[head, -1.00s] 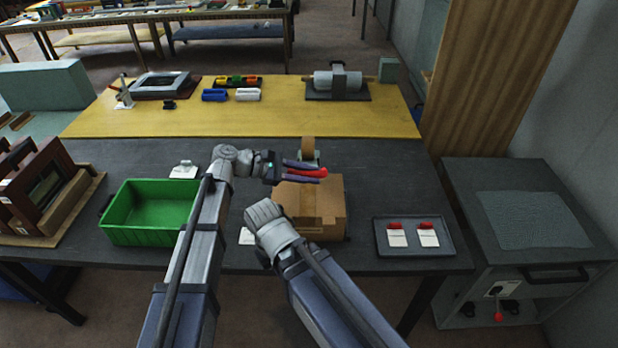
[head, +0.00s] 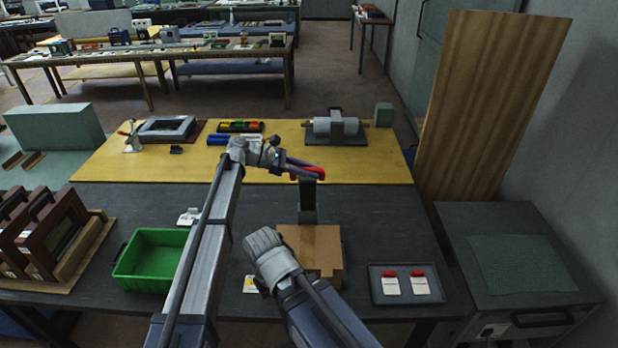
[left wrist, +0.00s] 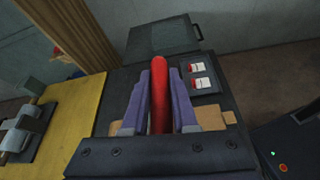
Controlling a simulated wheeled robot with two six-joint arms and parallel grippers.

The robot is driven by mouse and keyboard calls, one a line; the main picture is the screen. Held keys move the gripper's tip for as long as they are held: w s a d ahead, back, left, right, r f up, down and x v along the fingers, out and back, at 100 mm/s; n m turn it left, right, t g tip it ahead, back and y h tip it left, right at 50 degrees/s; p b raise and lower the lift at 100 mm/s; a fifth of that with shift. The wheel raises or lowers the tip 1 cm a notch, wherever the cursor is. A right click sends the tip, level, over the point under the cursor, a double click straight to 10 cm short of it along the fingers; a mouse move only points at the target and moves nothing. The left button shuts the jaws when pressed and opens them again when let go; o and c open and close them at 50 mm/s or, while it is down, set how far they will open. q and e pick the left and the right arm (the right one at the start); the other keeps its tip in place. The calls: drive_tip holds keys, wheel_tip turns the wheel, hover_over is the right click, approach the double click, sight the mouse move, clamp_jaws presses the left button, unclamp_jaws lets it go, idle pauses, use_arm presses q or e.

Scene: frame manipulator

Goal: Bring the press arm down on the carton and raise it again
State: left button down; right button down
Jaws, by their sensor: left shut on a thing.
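The press's red handle (head: 311,174) is held high at the top of an upright dark post (head: 307,200) behind the carton. My left gripper (head: 303,167) is shut on this handle. In the left wrist view the red handle (left wrist: 160,95) lies between its two purple fingers. The brown carton (head: 315,242) stands on the dark table, partly hidden by my right arm. Its visible top is clear of the press arm. Parts of the carton (left wrist: 209,117) also show beside the fingers in the left wrist view. My right gripper does not show; only the arm and its wrist do.
A grey tray (head: 382,300) with two red-and-white items lies right of the carton. A green bin (head: 150,275) stands left of it and wooden frames (head: 62,235) further left. A yellow board (head: 370,165) with fixtures lies behind.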

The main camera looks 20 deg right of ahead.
use_arm(q)
drive_tip(key=shift+w+d+r, duration=0.1)
drive_tip(key=shift+w+r, duration=0.15)
drive_tip(key=shift+w, duration=0.2)
drive_tip(key=shift+w+r, duration=0.1)
drive_tip(key=c, duration=0.7)
unclamp_jaws()
drive_tip(key=p+v, duration=0.3)
drive_tip(key=v, duration=0.4)
drive_tip(key=shift+a, duration=0.35)
drive_tip(key=shift+w, duration=0.1)
